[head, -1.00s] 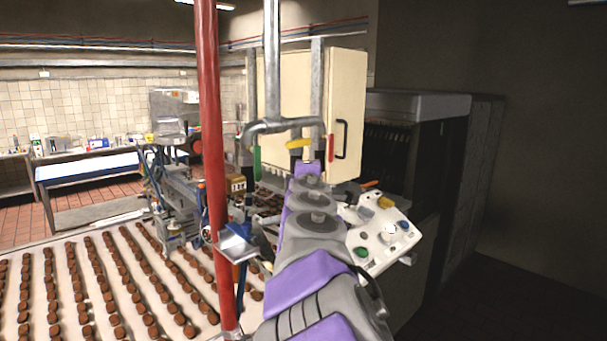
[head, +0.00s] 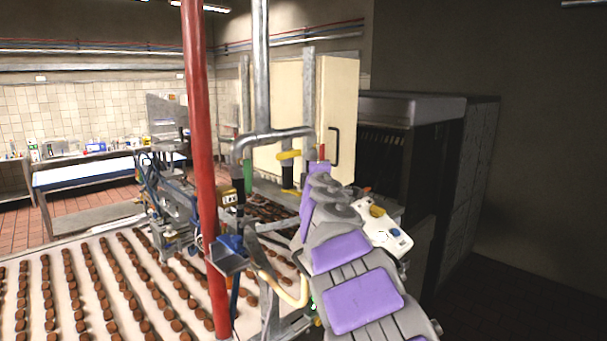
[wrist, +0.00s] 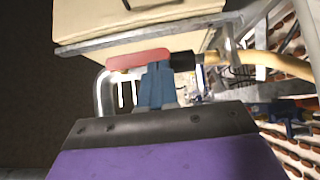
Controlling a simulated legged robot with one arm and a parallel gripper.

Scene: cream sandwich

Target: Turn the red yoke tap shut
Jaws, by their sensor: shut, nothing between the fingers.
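The red tap handle (wrist: 138,60) lies level across the upper middle of the wrist view, with a black fitting (wrist: 183,61) at its right end. In the head view only a small part of the red handle (head: 321,151) shows, hanging at the right end of the grey pipe yoke (head: 272,136), above my arm. My gripper (wrist: 157,68) has its blue fingers shut with nothing between them. The fingertips overlap the lower edge of the red handle in the picture; I cannot tell if they touch it. In the head view my arm hides the gripper.
A yellow handle (head: 288,155) and a green handle (head: 248,176) hang from the same yoke. A cream cabinet (head: 337,95) stands behind. A red post (head: 199,150) rises at left, over a belt (head: 60,320) of brown biscuits. A white control panel (head: 388,236) is right of my arm.

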